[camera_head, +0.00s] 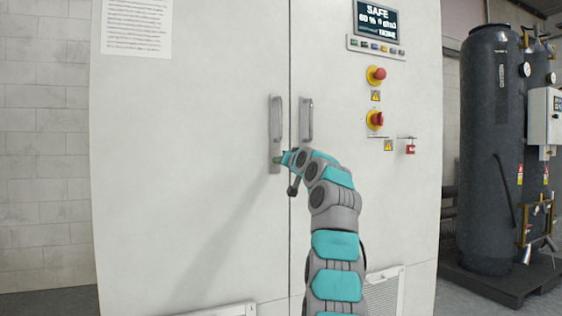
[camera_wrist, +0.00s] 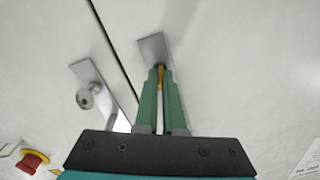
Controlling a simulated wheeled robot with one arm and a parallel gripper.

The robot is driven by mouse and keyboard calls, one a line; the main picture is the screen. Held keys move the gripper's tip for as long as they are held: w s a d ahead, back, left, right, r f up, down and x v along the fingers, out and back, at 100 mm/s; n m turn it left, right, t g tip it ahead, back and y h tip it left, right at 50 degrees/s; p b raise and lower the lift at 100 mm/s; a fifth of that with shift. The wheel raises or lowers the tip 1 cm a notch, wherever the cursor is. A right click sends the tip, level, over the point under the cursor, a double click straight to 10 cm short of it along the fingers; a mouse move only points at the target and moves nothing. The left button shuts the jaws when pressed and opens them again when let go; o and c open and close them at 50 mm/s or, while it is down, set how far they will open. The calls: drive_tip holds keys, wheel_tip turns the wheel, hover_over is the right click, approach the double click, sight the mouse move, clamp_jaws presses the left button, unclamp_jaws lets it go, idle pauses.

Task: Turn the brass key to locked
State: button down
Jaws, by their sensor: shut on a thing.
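My gripper (camera_head: 278,160) is at the lower end of the left door's handle plate (camera_head: 275,112), on a tall pale cabinet. In the wrist view, its green fingers (camera_wrist: 160,72) are shut on the brass key (camera_wrist: 160,80), of which only a narrow strip shows between them. The fingertips are close in front of a grey metal plate (camera_wrist: 150,46), and the key's tip and keyhole are hidden. The key's turn angle cannot be made out. The key is hidden in the head view.
The right door's handle (camera_head: 307,120) is beside the door seam; a round lock (camera_wrist: 85,97) on its plate shows in the wrist view. A display (camera_head: 377,20) reads SAFE, above red knobs (camera_head: 376,75). A red padlock (camera_head: 410,149) hangs right. Dark tanks (camera_head: 487,150) stand farther right.

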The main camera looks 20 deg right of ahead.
drive_tip(key=shift+n+p, duration=0.6)
drive_tip(key=shift+n, duration=1.6)
drive_tip(key=c, duration=1)
unclamp_jaws()
drive_tip(key=shift+s, duration=0.1)
drive_tip(key=shift+s+a+b, duration=0.15)
drive_tip(key=shift+s+b, duration=0.8)
drive_tip(key=shift+s, duration=2.8)
